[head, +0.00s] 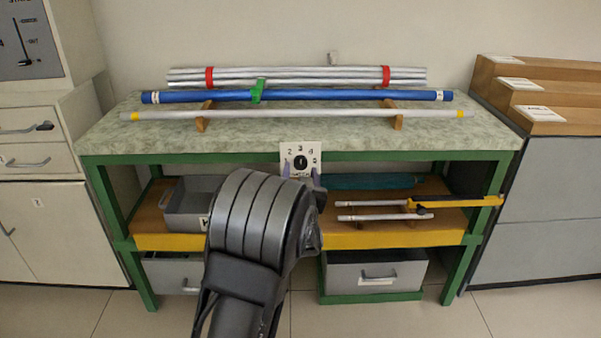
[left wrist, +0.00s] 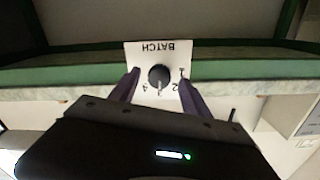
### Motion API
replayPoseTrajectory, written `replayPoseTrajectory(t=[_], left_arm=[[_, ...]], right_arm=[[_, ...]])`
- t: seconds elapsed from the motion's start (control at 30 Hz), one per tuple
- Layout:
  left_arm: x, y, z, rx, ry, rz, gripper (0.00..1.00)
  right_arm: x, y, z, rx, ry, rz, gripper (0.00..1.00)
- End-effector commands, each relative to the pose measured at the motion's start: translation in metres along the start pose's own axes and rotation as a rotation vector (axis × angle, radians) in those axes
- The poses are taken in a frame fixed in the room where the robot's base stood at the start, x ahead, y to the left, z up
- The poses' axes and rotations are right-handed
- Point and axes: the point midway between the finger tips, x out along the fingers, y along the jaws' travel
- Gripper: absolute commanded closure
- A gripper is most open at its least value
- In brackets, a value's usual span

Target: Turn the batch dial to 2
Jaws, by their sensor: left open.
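The batch dial is a round black knob (head: 301,162) on a white plate (head: 287,148) at the front edge of the bench top. Numbers are printed around the knob. In the left wrist view the plate (left wrist: 150,52) is upside down, with the word BATCH, and the knob (left wrist: 159,74) has a light pointer mark that appears directed between 2 and 4. My left gripper (head: 301,181) is open in front of the plate. In the left wrist view its fingers (left wrist: 159,82) stand on either side of the knob, apart from it. My right gripper is not in view.
A green-framed bench (head: 420,158) carries a blue tube (head: 330,95), a grey rod (head: 260,115) and bundled silver rods (head: 300,73). Its shelf holds a grey bin (head: 180,218), short rods and a yellow-handled tool (head: 470,202). Cabinets (head: 40,235) stand left, wooden steps (head: 545,120) right.

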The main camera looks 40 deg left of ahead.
Motion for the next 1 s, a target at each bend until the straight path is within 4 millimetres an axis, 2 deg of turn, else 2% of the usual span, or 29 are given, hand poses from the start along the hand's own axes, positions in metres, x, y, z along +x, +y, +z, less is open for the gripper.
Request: replayPoseTrajectory(t=[0.17,0.47,1.0], left_arm=[[0.018,0.0,0.001,0.0,0.001,0.0,0.45],[0.02,0.0,0.0,0.0,-0.001,0.001,0.45],[0.019,0.0,0.0,0.0,0.0,0.001,0.89]], right_arm=[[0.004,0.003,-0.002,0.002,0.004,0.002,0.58],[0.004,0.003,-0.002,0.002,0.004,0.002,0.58],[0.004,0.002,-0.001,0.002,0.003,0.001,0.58]])
